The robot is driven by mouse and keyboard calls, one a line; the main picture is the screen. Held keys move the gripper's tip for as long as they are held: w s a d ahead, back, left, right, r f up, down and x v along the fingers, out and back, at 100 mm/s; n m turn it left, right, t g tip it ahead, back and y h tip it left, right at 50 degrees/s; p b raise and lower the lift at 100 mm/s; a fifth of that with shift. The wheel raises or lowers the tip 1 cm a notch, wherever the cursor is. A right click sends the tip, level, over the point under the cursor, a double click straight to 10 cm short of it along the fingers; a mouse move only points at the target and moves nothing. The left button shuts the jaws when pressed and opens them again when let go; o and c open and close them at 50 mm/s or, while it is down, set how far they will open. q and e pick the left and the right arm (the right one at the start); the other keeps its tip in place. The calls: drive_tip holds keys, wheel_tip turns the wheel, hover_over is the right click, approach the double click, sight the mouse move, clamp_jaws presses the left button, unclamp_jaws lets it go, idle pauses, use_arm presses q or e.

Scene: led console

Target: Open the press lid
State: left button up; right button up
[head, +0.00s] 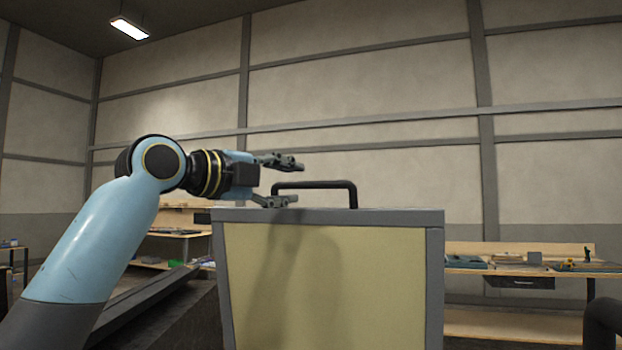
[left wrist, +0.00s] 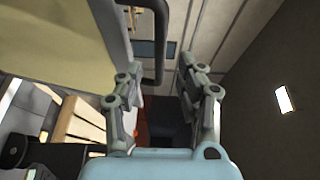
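The press lid (head: 330,285) is a pale yellow panel in a grey frame, standing upright in front of me in the head view. A black bar handle (head: 315,184) rises from its top edge. The handle also shows in the left wrist view (left wrist: 160,45), ahead of the fingers. My left gripper (head: 293,182) is open, level with the handle and just left of it. In the left wrist view my left gripper (left wrist: 155,90) has its two fingers spread, with nothing held between them. My right gripper is not in view.
A wooden workbench (head: 520,267) with several small items stands behind on the right. Another bench (head: 175,233) is behind on the left. A dark sloped surface (head: 160,300) lies left of the panel. The space above the handle is clear.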

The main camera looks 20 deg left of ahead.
sight(307, 186)
use_arm(q)
drive_tip(key=p+x, duration=0.1)
drive_tip(key=x, duration=0.2)
drive_tip(key=shift+w+d+r, duration=0.1)
drive_tip(key=shift+w+d, duration=0.05)
drive_tip(key=shift+w, duration=0.25)
drive_tip(key=shift+p+x, duration=0.4)
drive_tip(key=shift+x, duration=0.6)
drive_tip(key=shift+d, duration=0.1)
drive_tip(key=c, duration=0.4)
clamp_jaws()
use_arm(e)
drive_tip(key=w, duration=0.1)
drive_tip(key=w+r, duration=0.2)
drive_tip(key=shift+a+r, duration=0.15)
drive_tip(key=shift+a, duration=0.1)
use_arm(q)
drive_tip(key=shift+f, duration=0.2)
